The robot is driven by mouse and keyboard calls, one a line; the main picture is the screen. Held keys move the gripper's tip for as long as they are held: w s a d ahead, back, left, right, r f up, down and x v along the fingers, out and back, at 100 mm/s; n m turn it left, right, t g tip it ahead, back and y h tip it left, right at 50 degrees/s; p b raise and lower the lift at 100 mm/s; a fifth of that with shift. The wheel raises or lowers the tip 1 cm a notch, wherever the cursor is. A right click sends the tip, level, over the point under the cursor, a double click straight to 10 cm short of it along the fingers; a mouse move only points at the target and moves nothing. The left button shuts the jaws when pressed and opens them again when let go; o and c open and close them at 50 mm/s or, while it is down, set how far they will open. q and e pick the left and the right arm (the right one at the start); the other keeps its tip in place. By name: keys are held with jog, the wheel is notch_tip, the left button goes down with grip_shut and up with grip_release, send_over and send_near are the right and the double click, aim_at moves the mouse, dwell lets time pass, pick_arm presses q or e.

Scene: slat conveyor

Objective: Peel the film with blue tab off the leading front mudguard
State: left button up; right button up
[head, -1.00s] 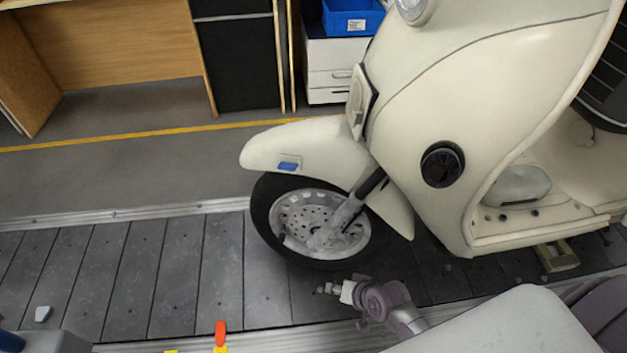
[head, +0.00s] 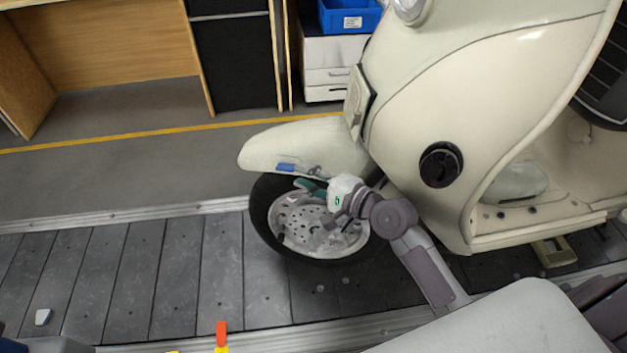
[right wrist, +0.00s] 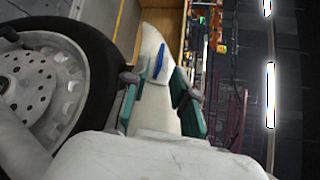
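The cream front mudguard (head: 300,143) sits over the scooter's front wheel (head: 275,235). A blue tab (head: 286,166) lies on its lower side edge; the film itself hardly stands out from the cream surface. The tab also shows in the right wrist view (right wrist: 159,61), ahead of the fingers. My right gripper (head: 309,178) is beside the mudguard's lower edge, just right of the tab. In the right wrist view its two green-padded fingers (right wrist: 158,104) are apart, with nothing between them but the mudguard beyond. My left gripper does not show.
The scooter's cream body (head: 480,110) stands close to the right of my right arm. It rests on the dark slat conveyor (head: 135,270). A small pale block (head: 43,316) lies on the slats at left. The slats left of the wheel are mostly clear.

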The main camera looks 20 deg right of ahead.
aim_at(284, 166)
jog(key=shift+x, duration=3.4)
grip_shut()
grip_release()
jog(key=v, duration=1.2)
